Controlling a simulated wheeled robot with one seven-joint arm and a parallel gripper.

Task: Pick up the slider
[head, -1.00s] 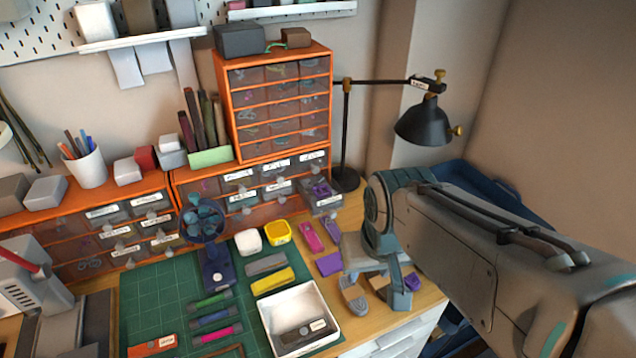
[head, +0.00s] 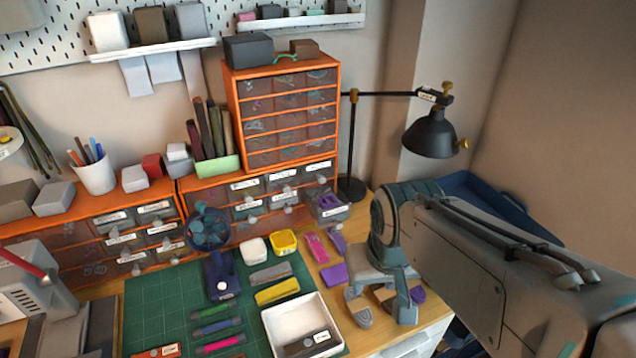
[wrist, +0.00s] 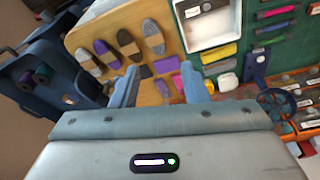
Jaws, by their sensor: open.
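My gripper (wrist: 160,72) is open over the wooden table, with nothing between its fingers. In the head view it hangs above the right part of the table and covers some of the pieces there. I cannot tell for certain which piece is the slider. In the wrist view, a purple rectangular piece (wrist: 167,64) and a small grey piece (wrist: 145,72) appear between the fingers, lower down on the table. A pink piece (wrist: 178,82) is near the right finger. Oval pieces lie in a row farther up, among them a purple one (wrist: 107,54), a brown one (wrist: 128,42) and a grey one (wrist: 153,37).
A white tray (head: 268,318) with a dark labelled piece stands on the green cutting mat (head: 150,300). A small blue fan (head: 208,228), orange drawer cabinets (head: 232,100) and a black lamp (head: 432,135) stand nearby. A blue bin (wrist: 60,55) is beside the table.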

